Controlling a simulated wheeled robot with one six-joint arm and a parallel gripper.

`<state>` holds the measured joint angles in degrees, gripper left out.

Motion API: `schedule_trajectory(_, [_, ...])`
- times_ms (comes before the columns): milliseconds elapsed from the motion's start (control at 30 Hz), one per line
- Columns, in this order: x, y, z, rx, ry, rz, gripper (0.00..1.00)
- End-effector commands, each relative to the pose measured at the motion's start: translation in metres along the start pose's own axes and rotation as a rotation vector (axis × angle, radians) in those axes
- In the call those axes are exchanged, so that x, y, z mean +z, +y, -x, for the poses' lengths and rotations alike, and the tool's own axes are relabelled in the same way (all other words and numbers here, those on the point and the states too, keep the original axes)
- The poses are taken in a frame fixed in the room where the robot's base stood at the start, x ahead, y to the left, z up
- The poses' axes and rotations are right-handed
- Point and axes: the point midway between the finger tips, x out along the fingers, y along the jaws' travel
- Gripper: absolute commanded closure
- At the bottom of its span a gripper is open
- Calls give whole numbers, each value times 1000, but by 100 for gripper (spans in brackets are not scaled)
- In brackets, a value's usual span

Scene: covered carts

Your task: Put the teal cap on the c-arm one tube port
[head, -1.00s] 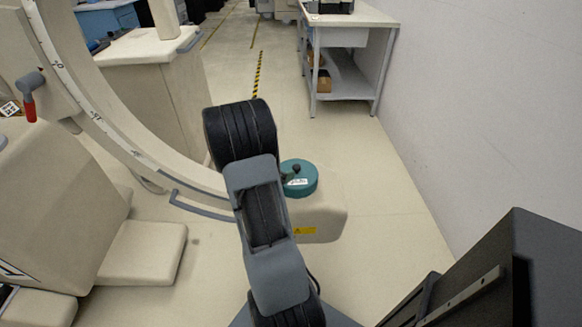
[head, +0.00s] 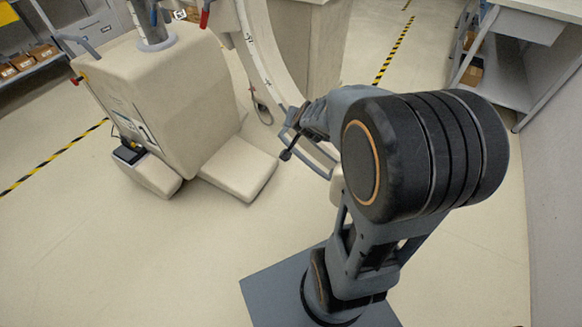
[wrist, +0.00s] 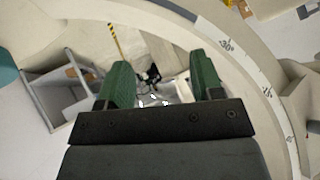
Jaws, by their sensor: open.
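The c-arm's pale curved arc (head: 262,58) rises behind my arm in the head view. In the wrist view the arc (wrist: 272,92) with its degree scale curves down the right side. My gripper (wrist: 162,85) is open, with two green fingers apart and nothing held between them. A teal rounded piece (wrist: 6,64), cut off at the left edge of the wrist view, looks like the teal cap. In the head view the cap and the tube housing are hidden behind my arm. I cannot tell how the cap sits on the port.
The c-arm's beige base (head: 165,95) and its foot (head: 240,165) stand left of my arm. A shelved bench (head: 505,65) is at the upper right, beside the wall. The floor at front left is clear. Striped tape (head: 395,48) runs across the floor.

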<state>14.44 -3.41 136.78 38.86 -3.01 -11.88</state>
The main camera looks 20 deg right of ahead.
Motion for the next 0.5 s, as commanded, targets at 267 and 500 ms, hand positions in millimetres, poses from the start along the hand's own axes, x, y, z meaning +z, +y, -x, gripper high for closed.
schedule_trajectory(267, [90, -39, 106, -141, -449, 463, 40])
schedule_trajectory(500, [114, -13, 149, -43, -603, 643, 40])
